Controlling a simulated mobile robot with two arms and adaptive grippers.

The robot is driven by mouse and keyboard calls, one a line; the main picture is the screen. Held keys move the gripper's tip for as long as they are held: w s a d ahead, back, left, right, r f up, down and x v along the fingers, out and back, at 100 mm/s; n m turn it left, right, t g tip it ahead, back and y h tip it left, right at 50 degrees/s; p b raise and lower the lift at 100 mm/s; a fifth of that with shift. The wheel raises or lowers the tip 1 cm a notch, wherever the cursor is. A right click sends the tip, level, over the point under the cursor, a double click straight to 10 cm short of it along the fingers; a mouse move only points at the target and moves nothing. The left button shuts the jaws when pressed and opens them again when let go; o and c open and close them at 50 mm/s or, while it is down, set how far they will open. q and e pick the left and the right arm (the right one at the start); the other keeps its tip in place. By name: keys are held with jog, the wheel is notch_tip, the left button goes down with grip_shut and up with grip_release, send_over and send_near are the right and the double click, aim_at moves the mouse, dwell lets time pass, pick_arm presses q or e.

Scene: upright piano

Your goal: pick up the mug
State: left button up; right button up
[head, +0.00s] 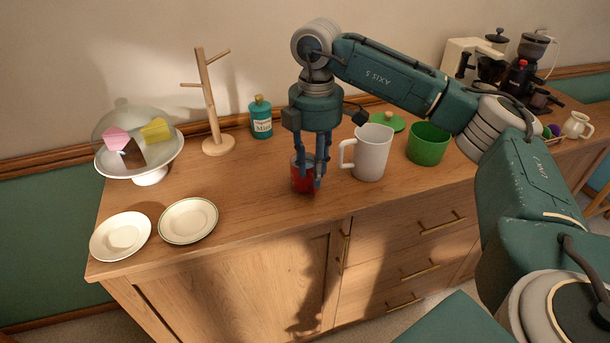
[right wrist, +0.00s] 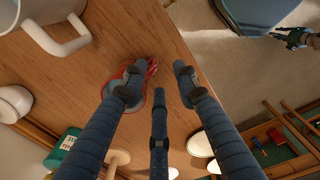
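A white mug (head: 370,153) with its handle on the left stands upright on the wooden sideboard; part of it shows at the top left of the right wrist view (right wrist: 52,25). My right gripper (head: 308,178) points down to the left of the mug, apart from it, by a small red cup or glass (head: 301,182). Its fingers (right wrist: 160,85) are spread. The red thing (right wrist: 152,68) is partly hidden behind one finger; I cannot tell whether they touch. A small dark gripper, seemingly my left (right wrist: 293,38), shows in the right wrist view; its fingers are unclear.
A green pot (head: 428,145) stands right of the mug, with a green lid (head: 388,121) behind. A mint bottle (head: 261,120), wooden mug tree (head: 218,144) and domed cake stand (head: 151,176) are left. Two plates (head: 121,236) (head: 188,221) lie near the front edge.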

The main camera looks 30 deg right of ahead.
aim_at(307, 178)
jog(key=shift+w+d+f+p, duration=0.15)
jog(key=shift+f+p, duration=0.2)
jog(key=shift+f, duration=1)
jog(key=shift+w+d+f+p, duration=0.15)
jog(key=shift+f+p, duration=0.15)
jog(key=shift+f, duration=1)
jog(key=shift+s, duration=0.1)
grip_shut()
